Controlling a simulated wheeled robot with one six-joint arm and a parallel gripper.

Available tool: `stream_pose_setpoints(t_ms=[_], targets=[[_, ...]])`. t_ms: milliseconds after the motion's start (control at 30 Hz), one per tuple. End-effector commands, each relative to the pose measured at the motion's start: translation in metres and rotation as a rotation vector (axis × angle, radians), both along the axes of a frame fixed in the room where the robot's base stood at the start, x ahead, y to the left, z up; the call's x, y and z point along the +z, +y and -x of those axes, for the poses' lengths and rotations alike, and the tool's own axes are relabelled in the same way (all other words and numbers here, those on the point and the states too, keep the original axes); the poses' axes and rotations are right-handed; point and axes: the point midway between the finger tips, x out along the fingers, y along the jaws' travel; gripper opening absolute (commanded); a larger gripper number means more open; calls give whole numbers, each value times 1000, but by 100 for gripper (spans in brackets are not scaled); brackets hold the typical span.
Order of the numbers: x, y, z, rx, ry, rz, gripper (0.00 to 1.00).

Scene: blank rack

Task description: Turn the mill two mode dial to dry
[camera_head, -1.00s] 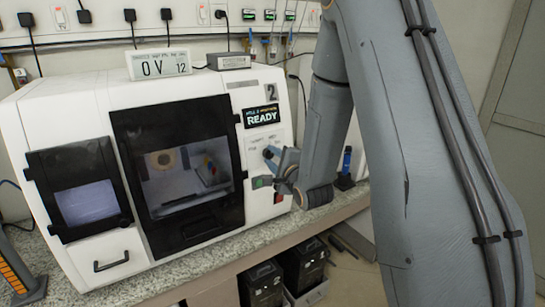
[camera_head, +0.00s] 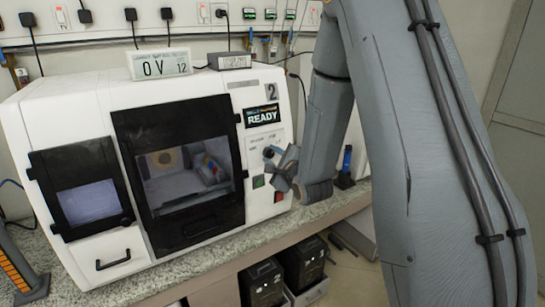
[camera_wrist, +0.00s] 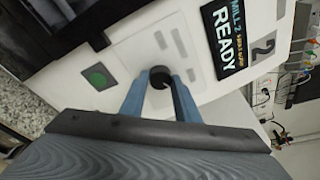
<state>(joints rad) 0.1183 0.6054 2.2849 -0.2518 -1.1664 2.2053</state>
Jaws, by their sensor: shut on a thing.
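Mill two (camera_head: 80,120) is the white machine with a black-framed window, a "2" label and a "READY" display (camera_head: 261,115). Its mode dial (camera_wrist: 159,77) is a small dark round knob on the pale panel beside the display. My gripper (camera_wrist: 160,84) is shut on the dial, with one blue-grey finger on each side of it. In the head view my gripper (camera_head: 276,157) is at the panel on the machine's right side. The dial's pointer and its mode labels are too small or hidden to read.
A green button (camera_wrist: 97,76) sits close to the dial, and a red one (camera_head: 279,197) is lower on the panel. A sign (camera_head: 160,65) and a small box (camera_head: 230,61) stand on top of the machine. Dark boxes (camera_head: 264,284) are under the counter.

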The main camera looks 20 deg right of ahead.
Motion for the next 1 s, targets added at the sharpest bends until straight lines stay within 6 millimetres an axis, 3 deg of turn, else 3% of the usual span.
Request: stream_pose_setpoints(t_ms=[33,67,167,567,1000], targets=[[0,0,0,-1,-1,-1,6],[0,0,0,-1,-1,-1,30],[0,0,0,-1,-1,0,47],[1,-1,6,0,-1,1,47],[10,-9,66,-2,-1,0,47]])
